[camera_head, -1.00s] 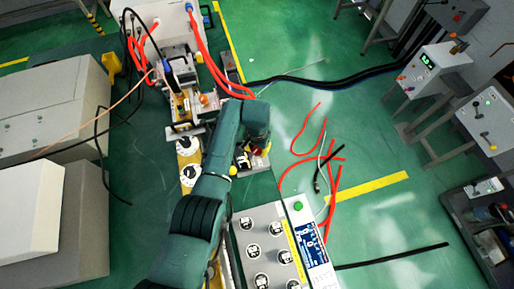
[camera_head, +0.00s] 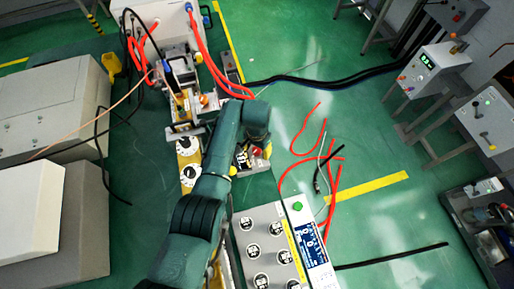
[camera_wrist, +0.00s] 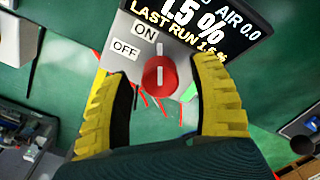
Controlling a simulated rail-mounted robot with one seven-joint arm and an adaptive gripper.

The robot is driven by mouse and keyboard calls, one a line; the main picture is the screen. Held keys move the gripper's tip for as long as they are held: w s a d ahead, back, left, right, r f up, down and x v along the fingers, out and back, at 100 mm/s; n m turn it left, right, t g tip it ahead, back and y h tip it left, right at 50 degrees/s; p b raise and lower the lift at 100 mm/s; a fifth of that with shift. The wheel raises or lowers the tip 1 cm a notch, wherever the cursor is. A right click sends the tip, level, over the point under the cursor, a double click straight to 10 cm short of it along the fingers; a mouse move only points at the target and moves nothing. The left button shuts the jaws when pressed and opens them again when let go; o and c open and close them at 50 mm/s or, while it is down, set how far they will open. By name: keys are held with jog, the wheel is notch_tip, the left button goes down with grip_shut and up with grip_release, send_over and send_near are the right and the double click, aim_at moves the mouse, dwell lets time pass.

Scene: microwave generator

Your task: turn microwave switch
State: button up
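The switch is a round red knob (camera_wrist: 160,75) with a short white line that stands upright in the wrist view. It sits on a grey panel (camera_wrist: 122,28) with an ON label up and left of the knob and an OFF label further left. A black display (camera_wrist: 195,22) reading 1.5 % is above it. My gripper (camera_wrist: 158,82) is open, with one yellow finger on each side of the knob and visible gaps between. In the head view my gripper (camera_head: 250,160) is at the red knob (camera_head: 257,152), beside the dark display (camera_head: 241,156).
A grey box with several round gauges (camera_head: 262,240) stands near my arm. Red hoses (camera_head: 335,190) and black cables lie on the green floor to the right. Grey cabinets (camera_head: 45,120) stand left and instrument stands (camera_head: 435,65) right.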

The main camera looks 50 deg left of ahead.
aim_at(257, 149)
notch_tip(257, 149, up, 12)
dwell(0.5)
dwell(0.4)
